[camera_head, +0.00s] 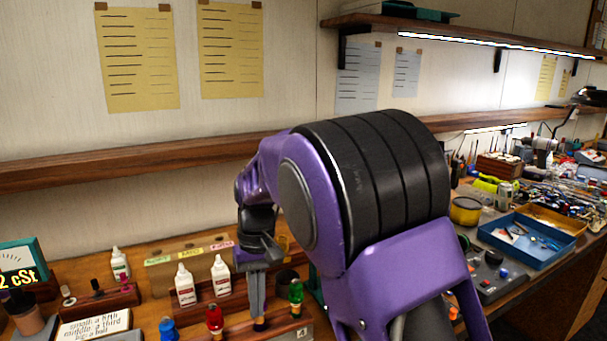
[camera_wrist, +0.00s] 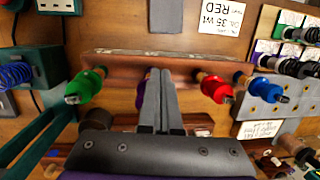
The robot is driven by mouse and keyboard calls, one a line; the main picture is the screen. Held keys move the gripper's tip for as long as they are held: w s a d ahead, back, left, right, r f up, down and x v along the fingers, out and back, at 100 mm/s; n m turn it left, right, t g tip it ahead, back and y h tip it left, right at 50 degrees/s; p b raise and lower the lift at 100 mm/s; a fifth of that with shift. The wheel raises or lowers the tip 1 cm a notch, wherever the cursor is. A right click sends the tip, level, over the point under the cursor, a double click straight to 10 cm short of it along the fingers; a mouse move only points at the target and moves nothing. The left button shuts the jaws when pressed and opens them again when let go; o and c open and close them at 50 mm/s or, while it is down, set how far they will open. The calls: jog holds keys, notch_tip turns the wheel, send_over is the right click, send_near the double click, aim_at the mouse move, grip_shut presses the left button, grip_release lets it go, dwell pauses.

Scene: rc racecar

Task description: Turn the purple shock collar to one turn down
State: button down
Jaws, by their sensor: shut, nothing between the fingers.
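The purple shock collar (camera_wrist: 140,96) shows in the wrist view as a small purple patch beside and behind my fingers; most of that shock is hidden. It is at the wooden stand (camera_wrist: 110,62), between the green shock (camera_wrist: 88,84) and the red shock (camera_wrist: 213,87). My gripper (camera_wrist: 157,74) is shut with its fingers side by side and nothing between them. In the head view my gripper (camera_head: 258,314) points down at the stand, between the red shock (camera_head: 214,318) and the green shock (camera_head: 295,292). I cannot tell whether the fingertips touch the purple shock.
A blue shock (camera_head: 167,328) stands left of the red one. White bottles (camera_head: 185,286) stand in a wooden rack behind. A card marked RED (camera_wrist: 235,15) lies beyond the stand. More shocks (camera_wrist: 300,62) lie at the right. A blue tray (camera_head: 530,240) is on the bench at right.

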jog(key=shift+w+d+r, duration=0.1)
jog(key=shift+w+r, duration=0.05)
jog(key=shift+r, duration=0.8)
jog(key=shift+w+a+r, duration=0.1)
jog(key=shift+w+r, duration=0.1)
jog(key=shift+r, duration=0.8)
jog(key=shift+w+d+r, duration=0.1)
jog(key=shift+w+r, duration=0.05)
jog(key=shift+r, duration=0.8)
